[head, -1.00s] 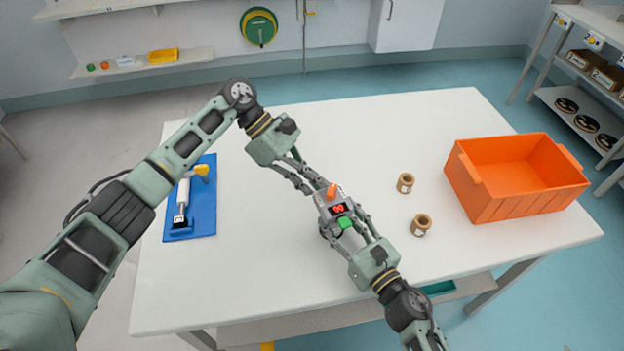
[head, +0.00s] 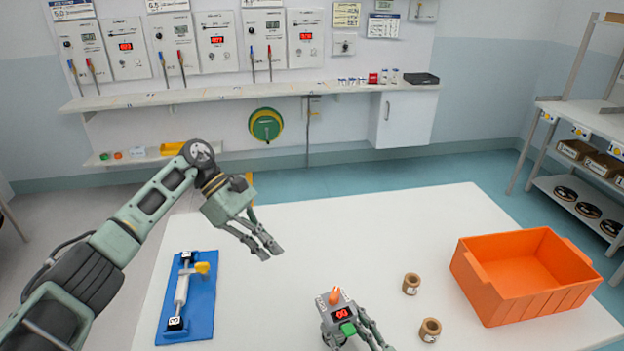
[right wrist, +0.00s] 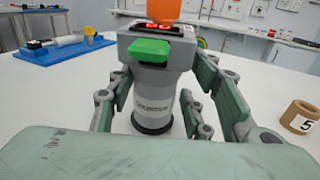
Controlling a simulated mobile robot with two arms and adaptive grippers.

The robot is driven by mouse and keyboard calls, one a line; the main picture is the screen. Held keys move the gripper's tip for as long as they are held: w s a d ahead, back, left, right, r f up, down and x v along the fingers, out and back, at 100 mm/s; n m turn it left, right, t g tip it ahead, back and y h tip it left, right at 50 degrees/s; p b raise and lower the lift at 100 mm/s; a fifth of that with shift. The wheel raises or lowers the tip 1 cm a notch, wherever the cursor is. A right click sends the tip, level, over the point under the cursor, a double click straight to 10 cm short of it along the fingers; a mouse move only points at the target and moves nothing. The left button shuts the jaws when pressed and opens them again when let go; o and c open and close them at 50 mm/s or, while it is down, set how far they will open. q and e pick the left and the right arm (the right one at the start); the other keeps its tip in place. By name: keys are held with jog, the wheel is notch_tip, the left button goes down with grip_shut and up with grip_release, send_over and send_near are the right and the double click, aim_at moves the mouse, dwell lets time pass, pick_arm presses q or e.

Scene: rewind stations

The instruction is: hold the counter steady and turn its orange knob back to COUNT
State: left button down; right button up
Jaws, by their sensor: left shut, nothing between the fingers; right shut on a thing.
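The counter (head: 326,318) is a grey upright device on the white table, with a red lit display and a green lever or button (head: 348,329) on its front. Its orange knob (head: 334,296) sits on top; the small labels beside it are too small to read. My right gripper (right wrist: 160,88) is shut around the counter's body, one finger on each side. The right wrist view shows the green part (right wrist: 150,50) and the dark round base, with the knob cut off at the top. My left gripper (head: 268,252) is shut and empty, above the table, up and left of the knob and apart from it.
Two brown spools (head: 411,284) (head: 430,329) stand right of the counter. An orange crate (head: 480,293) is further right. A blue board (head: 200,322) with a yellow-handled tool lies at left. The table's middle behind the counter is clear.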

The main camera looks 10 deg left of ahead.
jog(key=shift+d+f, duration=0.1)
jog(key=shift+f, duration=0.05)
jog(key=o, duration=1.4)
jog(key=shift+c, duration=0.2)
